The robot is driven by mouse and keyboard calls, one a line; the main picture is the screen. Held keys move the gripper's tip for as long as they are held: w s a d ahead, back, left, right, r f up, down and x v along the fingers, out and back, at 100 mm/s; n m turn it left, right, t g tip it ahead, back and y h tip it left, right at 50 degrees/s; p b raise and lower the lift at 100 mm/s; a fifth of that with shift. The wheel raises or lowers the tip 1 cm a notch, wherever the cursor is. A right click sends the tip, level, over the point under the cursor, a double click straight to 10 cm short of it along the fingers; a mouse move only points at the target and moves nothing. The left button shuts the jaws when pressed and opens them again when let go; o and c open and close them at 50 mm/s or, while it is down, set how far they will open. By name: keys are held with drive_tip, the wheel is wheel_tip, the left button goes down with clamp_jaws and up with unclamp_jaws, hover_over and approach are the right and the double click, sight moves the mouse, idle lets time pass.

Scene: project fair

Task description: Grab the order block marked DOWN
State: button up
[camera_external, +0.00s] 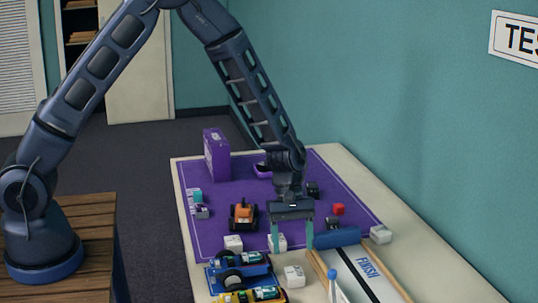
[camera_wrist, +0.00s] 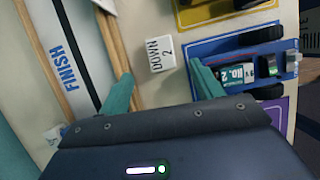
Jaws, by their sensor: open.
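The white block marked DOWN 2 (camera_wrist: 160,53) lies on the table in the wrist view, its label facing up. It stands between the wooden track rail and the blue car, just beyond the fingertips. The white block right of the blue car in the external view (camera_external: 294,276) appears to be the same one; its label is unreadable there. My gripper (camera_external: 292,250) is open and empty, its teal fingers pointing down above the table, behind that block. In the wrist view my gripper (camera_wrist: 161,70) has one finger on each side of the block's line, not around it.
A FINISH track (camera_external: 365,268) with wooden rails lies to the right. A blue car (camera_external: 240,272) and a yellow car (camera_external: 252,296) lie left. Other white blocks (camera_external: 233,243) (camera_external: 380,234) stand nearby. A purple box (camera_external: 216,155) stands on the purple mat (camera_external: 340,184).

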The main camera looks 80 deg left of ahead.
sight(294, 270)
drive_tip(key=shift+x, duration=3.6)
drive_tip(key=shift+a, duration=0.1)
drive_tip(key=c, duration=1.1)
